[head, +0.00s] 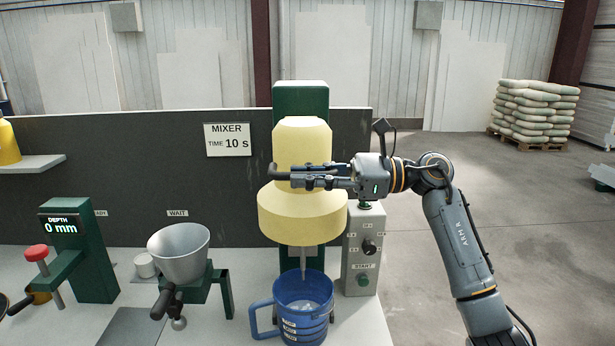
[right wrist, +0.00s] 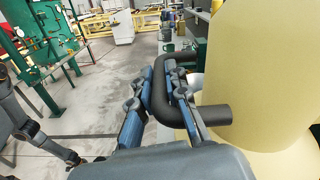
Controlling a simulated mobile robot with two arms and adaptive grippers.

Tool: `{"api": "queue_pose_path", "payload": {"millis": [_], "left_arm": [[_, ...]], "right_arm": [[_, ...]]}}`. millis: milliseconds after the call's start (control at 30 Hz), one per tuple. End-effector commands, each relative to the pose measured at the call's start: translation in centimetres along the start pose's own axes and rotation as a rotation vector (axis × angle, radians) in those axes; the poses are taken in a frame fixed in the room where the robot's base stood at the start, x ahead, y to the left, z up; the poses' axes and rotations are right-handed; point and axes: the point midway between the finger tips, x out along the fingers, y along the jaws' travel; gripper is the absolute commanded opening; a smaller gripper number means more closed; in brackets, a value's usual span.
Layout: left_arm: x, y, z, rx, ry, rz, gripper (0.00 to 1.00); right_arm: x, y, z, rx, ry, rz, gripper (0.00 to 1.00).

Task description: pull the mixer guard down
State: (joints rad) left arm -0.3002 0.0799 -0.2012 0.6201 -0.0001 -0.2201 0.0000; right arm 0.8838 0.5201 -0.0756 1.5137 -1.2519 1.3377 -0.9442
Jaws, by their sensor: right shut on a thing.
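The mixer (head: 303,150) has a yellow body above a wide yellow guard (head: 302,217) that looks like a skirt around its lower part. A dark bent handle bar sticks out in front of the yellow body; the right wrist view shows this handle (right wrist: 160,95) close up. My right gripper (head: 305,178) comes in from the right and is shut on the handle, its fingers either side of the bar. A thin shaft (head: 303,262) hangs below the guard into a blue bucket (head: 302,292). A dark arm at the left of the right wrist view seems mine; its gripper's state is unclear.
A control box (head: 363,255) with a knob and green START button stands right of the mixer. A grey funnel (head: 180,250) and a depth-display stand (head: 75,250) are on the left of the bench (head: 375,325). A dark panel (head: 120,170) stands behind.

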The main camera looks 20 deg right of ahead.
Motion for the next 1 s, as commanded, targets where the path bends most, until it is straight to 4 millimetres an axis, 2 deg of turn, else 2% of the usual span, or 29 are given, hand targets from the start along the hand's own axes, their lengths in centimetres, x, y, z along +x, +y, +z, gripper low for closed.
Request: {"api": "queue_pose_path", "payload": {"millis": [33, 300, 500, 800, 967, 1000], "left_arm": [[2.2, 0.0, 0.2, 0.0, 0.0, 0.0, 0.4], [8.9, 0.1, 0.8, 0.0, 0.0, -0.001, 0.4], [13.3, 0.1, 1.2, 0.0, 0.0, -0.001, 0.4], [17.5, 0.2, 1.6, -0.001, 0.0, -0.001, 0.4], [18.4, 0.2, 1.6, -0.001, 0.0, -0.001, 0.4], [18.1, 0.2, 1.6, -0.001, 0.0, -0.001, 0.4]], "right_arm": [[0.0, 0.5, -2.2, 0.002, 0.003, 0.003, 0.0], [0.0, 1.8, -8.8, 0.003, 0.005, 0.002, 0.0], [0.0, 2.7, -13.2, 0.003, 0.005, 0.003, 0.0], [0.0, 3.6, -17.6, 0.002, 0.005, 0.003, 0.0], [0.0, 3.8, -18.6, 0.003, 0.005, 0.004, 0.0], [0.0, 3.7, -18.4, 0.002, 0.004, 0.003, 0.0]]}}
